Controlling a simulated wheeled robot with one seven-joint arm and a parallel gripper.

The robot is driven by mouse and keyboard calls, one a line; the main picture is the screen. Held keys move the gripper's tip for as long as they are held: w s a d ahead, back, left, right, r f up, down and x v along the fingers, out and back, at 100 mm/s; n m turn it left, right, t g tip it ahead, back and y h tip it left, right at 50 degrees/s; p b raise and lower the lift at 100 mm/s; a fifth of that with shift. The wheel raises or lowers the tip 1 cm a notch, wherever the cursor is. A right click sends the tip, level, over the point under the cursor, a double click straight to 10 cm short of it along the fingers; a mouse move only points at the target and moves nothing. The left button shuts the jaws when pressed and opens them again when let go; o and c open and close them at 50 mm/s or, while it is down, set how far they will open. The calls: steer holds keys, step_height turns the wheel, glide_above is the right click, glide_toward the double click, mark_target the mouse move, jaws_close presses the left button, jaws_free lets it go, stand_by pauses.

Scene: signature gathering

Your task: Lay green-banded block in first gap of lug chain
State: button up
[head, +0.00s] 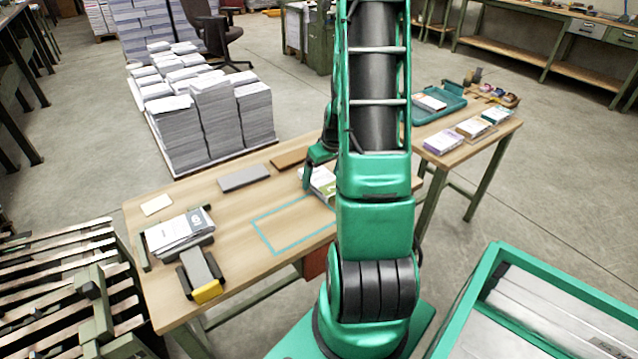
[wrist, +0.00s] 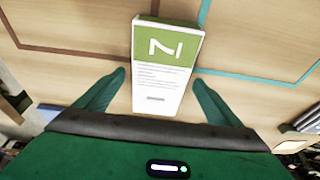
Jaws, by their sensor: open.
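The green-banded block (wrist: 163,62) is a white, page-like block with a green band bearing a white mark. In the wrist view it lies on the wooden table between the two green fingers of my gripper (wrist: 160,80), which is open, with a finger on each side. In the head view the block (head: 323,181) is partly hidden by my gripper (head: 312,178) and arm. What looks like the lug chain (head: 60,265) is the slatted machine at the far left; I cannot tell which gap is the first.
A teal outline (head: 258,232) marks a bare patch of the table. A paper stack (head: 178,232), a yellow-ended tool (head: 203,275) and a grey slab (head: 244,177) lie to the left. Other banded blocks (head: 474,128) lie on the right table. A green-rimmed bin (head: 480,268) stands front right.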

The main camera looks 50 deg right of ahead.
steer(key=c, duration=1.4)
steer(key=shift+r, duration=0.15)
steer(key=shift+c, duration=0.2)
